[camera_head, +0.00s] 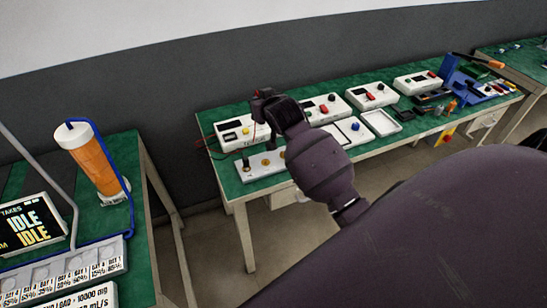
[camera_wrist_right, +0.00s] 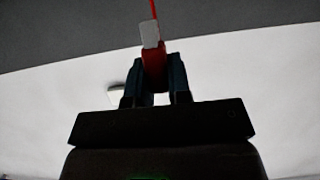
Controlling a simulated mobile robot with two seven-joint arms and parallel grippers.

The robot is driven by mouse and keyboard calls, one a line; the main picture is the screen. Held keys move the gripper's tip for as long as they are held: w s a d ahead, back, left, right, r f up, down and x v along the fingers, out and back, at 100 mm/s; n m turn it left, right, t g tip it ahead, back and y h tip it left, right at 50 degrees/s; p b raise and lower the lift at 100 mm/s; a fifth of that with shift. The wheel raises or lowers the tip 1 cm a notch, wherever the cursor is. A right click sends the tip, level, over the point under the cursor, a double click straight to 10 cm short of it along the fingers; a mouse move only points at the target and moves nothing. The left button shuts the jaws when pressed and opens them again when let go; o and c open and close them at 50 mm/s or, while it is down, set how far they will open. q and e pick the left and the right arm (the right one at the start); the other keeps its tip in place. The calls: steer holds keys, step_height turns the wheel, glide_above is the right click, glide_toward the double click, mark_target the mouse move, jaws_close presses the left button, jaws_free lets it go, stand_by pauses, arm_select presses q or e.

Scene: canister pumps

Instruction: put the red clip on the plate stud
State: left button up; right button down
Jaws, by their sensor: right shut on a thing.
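My right gripper (camera_head: 262,98) is raised above the left end of the far green table, near a white plate. In the right wrist view my right gripper (camera_wrist_right: 154,70) is shut on the red clip (camera_wrist_right: 154,62), which sits between its dark fingers. A pale piece and a thin red lead show at the clip's far end. In the head view the clip is too small to tell. The white plate (camera_head: 253,174) lies on the table with a dark post and brass-coloured studs (camera_head: 266,162). The gripper is apart from the plate. My left gripper is out of view.
White instrument boxes (camera_head: 236,132) stand in a row behind the plate, with red and dark leads at their left. White trays (camera_head: 381,122) lie to the right. A nearer green table at left holds an orange cylinder (camera_head: 95,162) and a display (camera_head: 30,225).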

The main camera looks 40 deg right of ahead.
steer(key=shift+d, duration=0.25)
steer(key=shift+d+f, duration=0.15)
steer(key=shift+f, duration=0.15)
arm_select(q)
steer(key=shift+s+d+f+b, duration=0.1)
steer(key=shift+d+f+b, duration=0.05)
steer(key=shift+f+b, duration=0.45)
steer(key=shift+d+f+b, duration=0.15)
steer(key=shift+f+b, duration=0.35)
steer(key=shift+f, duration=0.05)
arm_select(e)
steer(key=shift+f, duration=9.7)
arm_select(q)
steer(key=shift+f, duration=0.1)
arm_select(e)
steer(key=shift+f, duration=0.15)
steer(key=c, duration=1.1)
jaws_free()
steer(key=shift+o, duration=0.2)
